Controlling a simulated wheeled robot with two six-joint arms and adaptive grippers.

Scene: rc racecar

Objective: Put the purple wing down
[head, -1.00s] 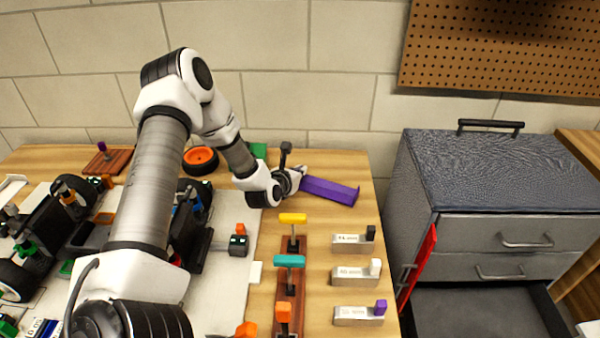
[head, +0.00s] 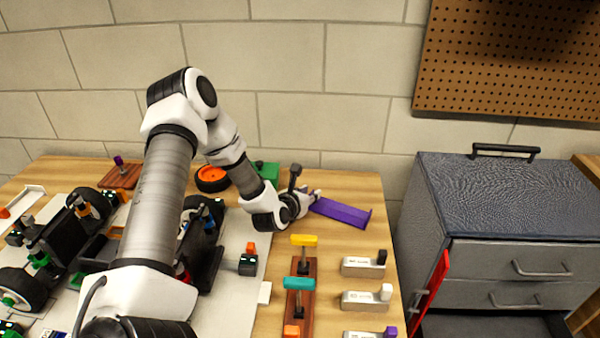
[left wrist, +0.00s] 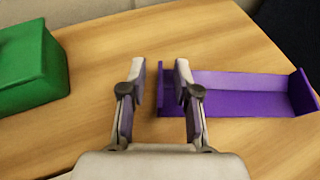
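The purple wing (head: 342,212) lies on the wooden table near its back right corner. It also shows in the left wrist view (left wrist: 240,103), with raised plates at both ends. My left gripper (head: 311,198) is at the wing's left end. In the left wrist view the gripper (left wrist: 162,78) has its two fingers apart. The wing's left end plate shows between them, closer to the right finger; I cannot tell whether they touch. My right gripper is not in view.
A green box (left wrist: 32,70) stands left of the gripper. An orange-rimmed wheel (head: 212,178) is farther left. Tools with yellow and teal handles (head: 299,284) stand in a wooden rack in front. A grey drawer cabinet (head: 510,200) stands to the right.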

